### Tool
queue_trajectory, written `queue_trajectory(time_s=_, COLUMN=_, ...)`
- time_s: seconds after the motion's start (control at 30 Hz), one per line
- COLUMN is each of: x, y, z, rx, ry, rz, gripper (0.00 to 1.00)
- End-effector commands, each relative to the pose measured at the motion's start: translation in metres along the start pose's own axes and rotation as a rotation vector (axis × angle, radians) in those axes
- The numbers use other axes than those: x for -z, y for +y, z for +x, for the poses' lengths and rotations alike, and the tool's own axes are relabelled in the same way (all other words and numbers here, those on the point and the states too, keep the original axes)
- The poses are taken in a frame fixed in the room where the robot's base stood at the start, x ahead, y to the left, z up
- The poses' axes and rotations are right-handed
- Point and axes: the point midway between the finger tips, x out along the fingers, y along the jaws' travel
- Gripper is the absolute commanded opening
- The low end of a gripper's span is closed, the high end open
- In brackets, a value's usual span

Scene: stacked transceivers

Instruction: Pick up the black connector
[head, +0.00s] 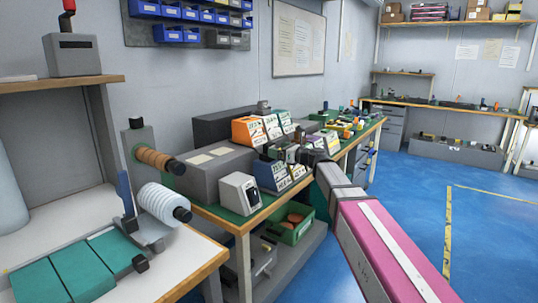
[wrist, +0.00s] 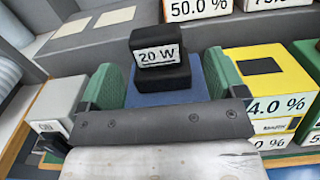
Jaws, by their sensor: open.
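In the wrist view, a black connector (wrist: 158,50) with a white "20 W" label sits over another black block (wrist: 160,75). Both are over a blue box (wrist: 185,92); exact contacts are hard to tell. My gripper (wrist: 160,62) is open, with one green finger left of the black pieces and one right, and gaps on both sides. In the head view my gripper (head: 285,152) is over the workbench, above the blue transceiver box (head: 272,176). The connector is too small to make out there.
A yellow box (wrist: 262,75) marked "4.0 %" stands close to the right finger. A grey box (wrist: 55,105) is at the left. An orange box (head: 247,131) and other boxes stand behind on the bench. The blue floor (head: 420,190) at right is clear.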

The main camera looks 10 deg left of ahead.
Motion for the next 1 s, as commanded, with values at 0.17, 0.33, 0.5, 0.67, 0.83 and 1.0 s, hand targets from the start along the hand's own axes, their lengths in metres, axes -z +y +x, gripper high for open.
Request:
queue_trajectory(time_s=0.17, x=-0.001, y=0.001, z=0.013, rx=0.0, ry=0.0, rz=-0.001, gripper=0.89)
queue_trajectory(time_s=0.33, x=-0.002, y=0.002, z=0.039, rx=-0.001, ry=0.001, rz=-0.001, gripper=0.89)
queue_trajectory(time_s=0.5, x=-0.002, y=0.003, z=0.052, rx=0.001, ry=0.001, rz=-0.001, gripper=0.89)
queue_trajectory(time_s=0.67, x=-0.002, y=0.003, z=0.051, rx=0.001, ry=0.001, rz=-0.001, gripper=0.89)
queue_trajectory(time_s=0.83, x=-0.002, y=0.003, z=0.051, rx=0.001, ry=0.001, rz=-0.001, gripper=0.44)
queue_trajectory(time_s=1.0, x=-0.002, y=0.003, z=0.051, rx=0.001, ry=0.001, rz=-0.001, gripper=0.33)
